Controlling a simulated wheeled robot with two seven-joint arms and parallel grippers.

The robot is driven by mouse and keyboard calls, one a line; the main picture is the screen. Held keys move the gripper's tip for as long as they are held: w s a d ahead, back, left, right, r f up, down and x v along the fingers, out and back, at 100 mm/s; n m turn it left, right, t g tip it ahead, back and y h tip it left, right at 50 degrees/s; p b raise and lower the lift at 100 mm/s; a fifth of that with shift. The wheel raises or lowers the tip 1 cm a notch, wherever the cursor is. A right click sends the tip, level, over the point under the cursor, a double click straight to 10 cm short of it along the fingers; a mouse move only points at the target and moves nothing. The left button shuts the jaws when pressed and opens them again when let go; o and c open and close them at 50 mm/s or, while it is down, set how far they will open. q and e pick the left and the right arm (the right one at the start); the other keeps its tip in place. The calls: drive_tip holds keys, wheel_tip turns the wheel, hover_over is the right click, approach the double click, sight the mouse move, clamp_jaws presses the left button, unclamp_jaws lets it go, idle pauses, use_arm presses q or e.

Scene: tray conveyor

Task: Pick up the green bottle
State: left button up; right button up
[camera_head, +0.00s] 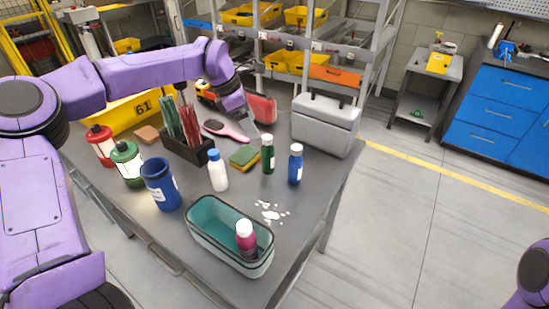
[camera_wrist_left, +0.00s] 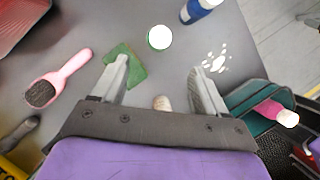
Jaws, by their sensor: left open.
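The green bottle (camera_head: 268,158), with a white cap, stands upright on the grey table between the sponge and a blue bottle. In the left wrist view the green bottle (camera_wrist_left: 160,37) shows from above as a white cap with a green rim, beyond the fingertips. My left gripper (camera_head: 250,127) is above the table, behind and left of the bottle in the head view. In the wrist view its two fingers (camera_wrist_left: 160,80) are spread apart, with no object held between them. My right gripper is out of view.
A blue bottle (camera_head: 295,165) stands close right of the green one. A green-yellow sponge (camera_head: 244,158), pink brush (camera_head: 226,132), white bottle (camera_head: 217,172) and grey case (camera_head: 325,125) surround it. A teal tub (camera_head: 203,233) holds a magenta bottle (camera_head: 246,237). White scraps (camera_head: 270,212) lie nearby.

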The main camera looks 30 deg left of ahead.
sight(269, 146)
use_arm(q)
drive_tip(key=p+x, duration=0.1)
drive_tip(key=x, duration=0.2)
drive_tip(key=p+x, duration=0.1)
drive_tip(key=x, duration=0.3)
drive_tip(key=d+x, duration=0.1)
drive_tip(key=x, duration=0.2)
drive_tip(key=shift+w+d+p, duration=0.1)
drive_tip(key=shift+w+p, duration=0.3)
drive_tip(key=shift+w, duration=0.1)
drive_tip(key=shift+w+f, duration=0.15)
drive_tip(key=shift+f, duration=0.2)
drive_tip(key=c, duration=1.1)
